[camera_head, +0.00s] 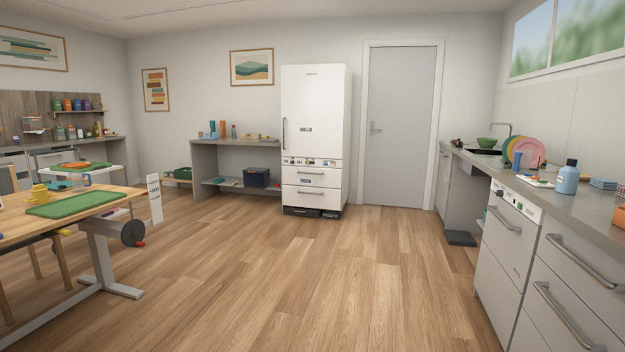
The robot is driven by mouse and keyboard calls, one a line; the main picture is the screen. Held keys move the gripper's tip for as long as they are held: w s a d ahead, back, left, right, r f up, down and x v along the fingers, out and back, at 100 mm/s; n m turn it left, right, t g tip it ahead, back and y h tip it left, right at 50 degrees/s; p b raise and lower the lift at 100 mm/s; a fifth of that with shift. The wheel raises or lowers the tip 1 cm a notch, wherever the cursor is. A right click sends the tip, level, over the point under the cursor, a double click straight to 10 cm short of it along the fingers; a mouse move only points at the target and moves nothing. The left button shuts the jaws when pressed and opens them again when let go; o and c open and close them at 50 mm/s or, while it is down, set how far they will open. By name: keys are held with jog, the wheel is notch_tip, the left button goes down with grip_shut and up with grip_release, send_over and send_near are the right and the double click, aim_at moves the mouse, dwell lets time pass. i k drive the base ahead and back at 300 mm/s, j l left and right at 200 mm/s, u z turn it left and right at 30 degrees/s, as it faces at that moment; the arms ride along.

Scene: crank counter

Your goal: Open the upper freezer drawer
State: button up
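A tall white fridge-freezer (311,110) stands against the back wall, left of a grey door. Its large upper door has a vertical handle on the left side and looks shut. Below a narrow strip with small dark marks are two drawers. The upper freezer drawer (310,176) has a horizontal bar handle and looks shut. The lower freezer drawer (311,197) beneath it also looks shut. The fridge-freezer is across the room, well away from the camera. My gripper does not show in this view.
Open wooden floor (290,270) lies between me and the fridge-freezer. A table (75,222) with a crank wheel (132,233) stands at left. A grey counter (570,203) with drawers runs along the right. A grey shelf unit (240,144) stands left of the fridge-freezer.

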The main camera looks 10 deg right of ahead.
aim_at(315, 177)
jog(key=z, duration=0.2)
jog(key=i+z, duration=0.2)
jog(key=i, duration=6.05)
jog(key=i+u, duration=0.1)
jog(key=i, duration=1.7)
